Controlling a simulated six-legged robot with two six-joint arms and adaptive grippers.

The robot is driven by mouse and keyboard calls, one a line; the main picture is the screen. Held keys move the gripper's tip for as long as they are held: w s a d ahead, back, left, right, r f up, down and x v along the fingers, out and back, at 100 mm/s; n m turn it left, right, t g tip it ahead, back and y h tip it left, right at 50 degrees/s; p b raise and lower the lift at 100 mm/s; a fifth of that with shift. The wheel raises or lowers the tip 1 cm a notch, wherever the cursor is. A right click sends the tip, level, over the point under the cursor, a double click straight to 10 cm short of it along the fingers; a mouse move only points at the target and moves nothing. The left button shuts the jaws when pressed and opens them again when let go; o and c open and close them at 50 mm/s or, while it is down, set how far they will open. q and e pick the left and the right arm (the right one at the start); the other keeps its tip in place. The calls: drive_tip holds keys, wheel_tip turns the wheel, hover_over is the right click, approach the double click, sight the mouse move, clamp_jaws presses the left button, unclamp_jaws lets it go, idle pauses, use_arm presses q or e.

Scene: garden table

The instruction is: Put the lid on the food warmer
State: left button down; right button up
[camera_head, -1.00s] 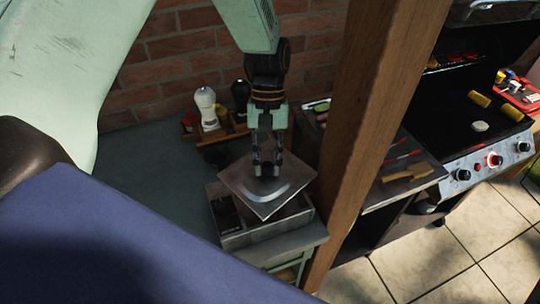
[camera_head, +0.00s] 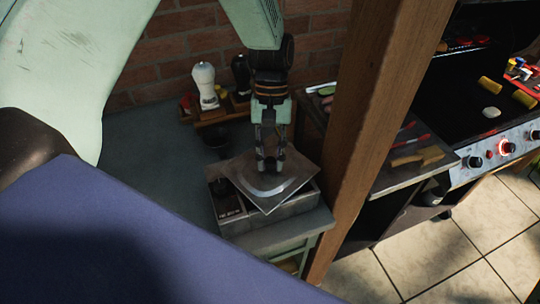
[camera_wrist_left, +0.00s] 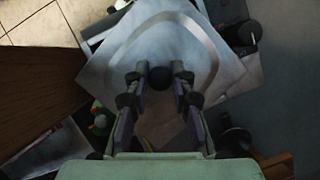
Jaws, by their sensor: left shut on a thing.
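The food warmer (camera_head: 232,226) is a grey metal box near the front corner of the table. Its lid (camera_head: 272,194), a square metal plate with a raised curved ridge, is over the box and turned at an angle to it, so its corners do not line up with the rim. My left gripper (camera_head: 270,168) points down and is shut on the lid's dark round knob, which shows in the left wrist view (camera_wrist_left: 160,78). I cannot tell whether the lid touches the box. My right gripper is not in view.
A wooden post (camera_head: 372,120) stands just right of the warmer. Behind are a white shaker (camera_head: 205,84), a dark shaker (camera_head: 241,75) and a dark bowl (camera_head: 218,145). A grill (camera_head: 470,110) stands at right. The table (camera_head: 150,150) is clear at left.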

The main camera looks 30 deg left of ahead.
use_arm(q)
drive_tip(key=shift+f, duration=0.1)
drive_tip(key=shift+s+f, duration=0.1)
drive_tip(key=shift+s, duration=0.1)
drive_tip(key=shift+f, duration=0.1)
drive_tip(key=shift+w+f, duration=0.2)
drive_tip(key=c, duration=1.4)
unclamp_jaws()
drive_tip(key=o, duration=0.3)
drive_tip(key=shift+s+r, duration=0.1)
drive_tip(key=shift+s, duration=0.05)
drive_tip(key=shift+o, duration=0.2)
